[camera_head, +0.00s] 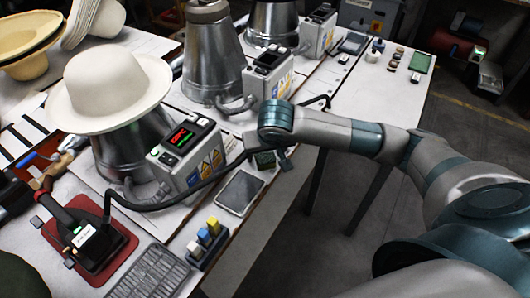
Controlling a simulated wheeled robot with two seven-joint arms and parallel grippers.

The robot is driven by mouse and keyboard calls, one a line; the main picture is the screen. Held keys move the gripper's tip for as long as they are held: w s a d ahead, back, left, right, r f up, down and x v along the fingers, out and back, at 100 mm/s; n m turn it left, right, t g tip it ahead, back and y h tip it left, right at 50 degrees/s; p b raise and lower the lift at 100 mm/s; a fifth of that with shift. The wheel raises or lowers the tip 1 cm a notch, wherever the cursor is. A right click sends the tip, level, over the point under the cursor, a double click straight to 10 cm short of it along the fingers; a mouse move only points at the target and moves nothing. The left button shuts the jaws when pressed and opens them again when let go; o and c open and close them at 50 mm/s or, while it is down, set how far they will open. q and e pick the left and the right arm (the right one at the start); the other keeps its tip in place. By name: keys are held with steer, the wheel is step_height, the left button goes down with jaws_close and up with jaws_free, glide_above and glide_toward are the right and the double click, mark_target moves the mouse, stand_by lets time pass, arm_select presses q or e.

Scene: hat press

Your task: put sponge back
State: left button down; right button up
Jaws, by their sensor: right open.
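My right gripper (270,152) reaches in from the right and points down at the table edge, beside the grey control box of the nearest hat press. It is open. A small dark green patch (264,160) shows at its fingertips; I cannot tell whether this is a sponge or whether the fingers touch it. No other thing is clearly a sponge. My left gripper is not in view.
A white hat (108,88) sits on the nearest press. Its control box (186,152) has a lit display. A black cable crosses the table.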

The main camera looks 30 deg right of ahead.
mark_target(266, 157)
steer(key=shift+r, duration=0.15)
steer(key=shift+s+r, duration=0.1)
steer(key=shift+r, duration=0.2)
steer(key=shift+v, duration=1.2)
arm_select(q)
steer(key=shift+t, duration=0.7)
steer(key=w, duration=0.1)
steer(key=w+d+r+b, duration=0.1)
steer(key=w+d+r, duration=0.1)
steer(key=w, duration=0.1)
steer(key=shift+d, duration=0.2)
arm_select(e)
steer(key=d+v, duration=0.1)
steer(key=v, duration=0.8)
steer(key=shift+a, duration=0.5)
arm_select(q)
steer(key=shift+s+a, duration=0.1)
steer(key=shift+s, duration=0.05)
